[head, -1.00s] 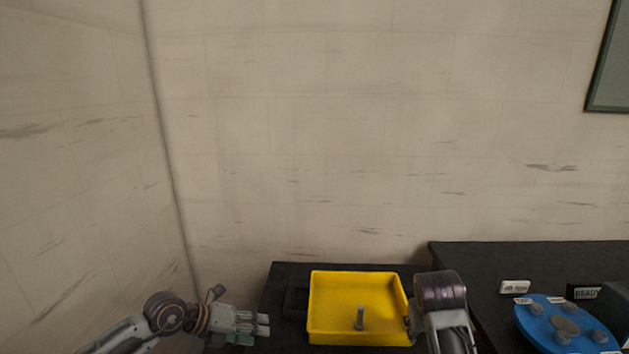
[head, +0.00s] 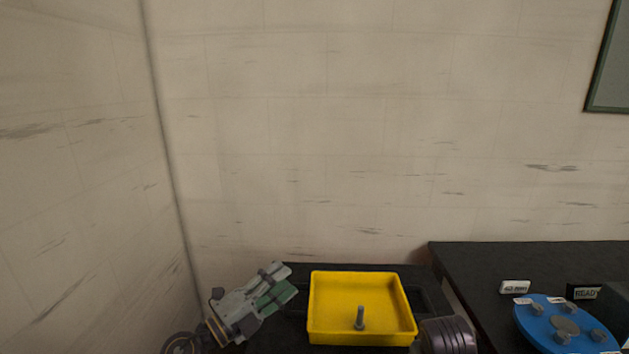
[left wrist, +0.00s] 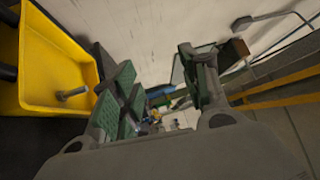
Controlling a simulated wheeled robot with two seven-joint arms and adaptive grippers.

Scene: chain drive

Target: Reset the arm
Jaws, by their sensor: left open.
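My left gripper (head: 277,284) is at the lower left of the head view, tilted up, just left of the yellow tray (head: 362,280). Its fingers are open and empty; the green pads also show in the left wrist view (left wrist: 160,90). A grey bolt (head: 360,318) stands upright in the tray. The tray and the bolt (left wrist: 72,94) also show at the left of the left wrist view. Part of my right arm shows at the bottom, by the tray's right front corner; its gripper is out of view.
The tray sits on a black surface. To the right is a dark table (head: 480,262) with a blue disc (head: 540,318) bearing several grey pegs, a small white display (head: 515,287) and a READY sign (head: 584,292). A wall stands behind.

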